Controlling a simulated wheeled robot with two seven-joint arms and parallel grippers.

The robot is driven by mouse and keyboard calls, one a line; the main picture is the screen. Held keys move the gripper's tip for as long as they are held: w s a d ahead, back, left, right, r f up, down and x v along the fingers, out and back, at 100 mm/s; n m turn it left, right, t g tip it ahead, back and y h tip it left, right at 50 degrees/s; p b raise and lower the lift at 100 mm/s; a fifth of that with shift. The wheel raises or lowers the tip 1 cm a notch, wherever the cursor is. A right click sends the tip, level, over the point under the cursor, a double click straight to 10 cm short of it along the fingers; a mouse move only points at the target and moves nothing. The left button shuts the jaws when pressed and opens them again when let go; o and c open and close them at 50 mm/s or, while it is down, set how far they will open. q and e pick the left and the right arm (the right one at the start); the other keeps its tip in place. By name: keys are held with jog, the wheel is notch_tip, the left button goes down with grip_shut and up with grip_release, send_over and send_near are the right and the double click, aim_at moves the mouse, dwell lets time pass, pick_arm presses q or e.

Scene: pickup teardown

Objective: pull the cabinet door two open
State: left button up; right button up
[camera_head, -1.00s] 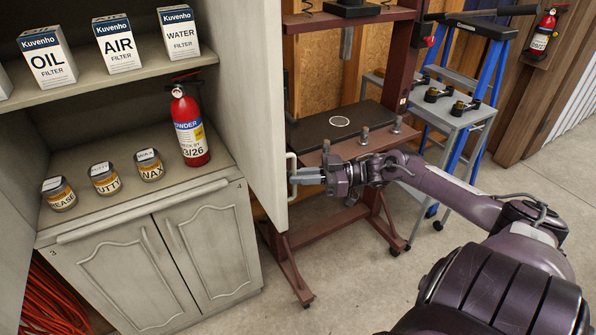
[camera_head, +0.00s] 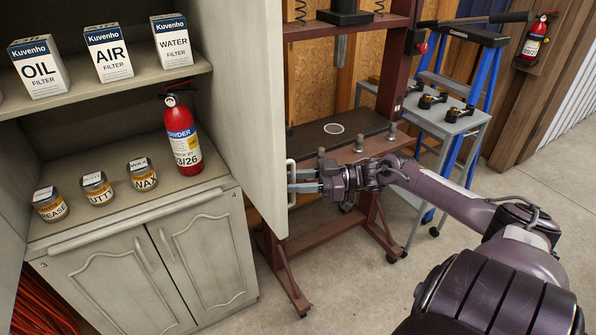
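Cabinet door two (camera_head: 240,90) is the tall pale upper door on the right of the cabinet (camera_head: 110,215). It stands swung outward, with its face seen at a steep angle. Its white bar handle (camera_head: 291,183) is near the door's free edge. My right gripper (camera_head: 303,180) is at the handle, fingers pointing left. A gap shows between the two fingers, and their tips overlap the handle in the view. I cannot tell whether they touch it. My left gripper is not in view.
A red fire extinguisher (camera_head: 183,137), several small jars and filter boxes (camera_head: 108,48) stand on the shelves. Lower doors are shut. A dark red press stand (camera_head: 345,140) is close behind my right gripper, with a grey cart (camera_head: 440,125) beyond. Bare floor lies in front.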

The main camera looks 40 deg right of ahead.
jog(key=v, duration=0.7)
jog(key=shift+s+d+b, duration=0.25)
jog(key=shift+d+b, duration=0.05)
jog(key=shift+b, duration=0.1)
